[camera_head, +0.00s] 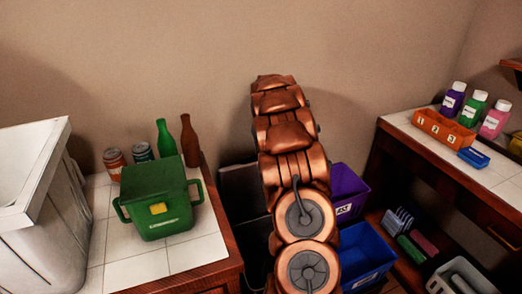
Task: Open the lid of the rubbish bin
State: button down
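No thing here is plainly marked as the rubbish bin. A green square container (160,218) with side handles and a yellow patch on its front stands on the tiled counter at left; its top looks covered. A dark bin (256,250) stands on the floor behind my arm, mostly hidden. A dark flat panel (238,190) rises behind it against the wall; I cannot tell whether it is a raised lid. My copper-coloured arm rises through the middle of the view, in front of these. My gripper cannot be made out.
Purple (348,190) and blue (366,256) bins stand right of my arm. A large white bin (38,220) is at far left. Cans and bottles (166,138) stand behind the green container. The right desk (425,140) holds an orange tray (443,128) and several jars.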

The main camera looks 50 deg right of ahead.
jog(key=shift+s+a+b, duration=0.45)
jog(key=shift+s+a, duration=0.05)
jog(key=shift+s, duration=0.3)
jog(key=v, duration=1)
jog(key=shift+s+a+f, duration=0.15)
jog(key=shift+s+f, duration=0.05)
jog(key=shift+s, duration=0.2)
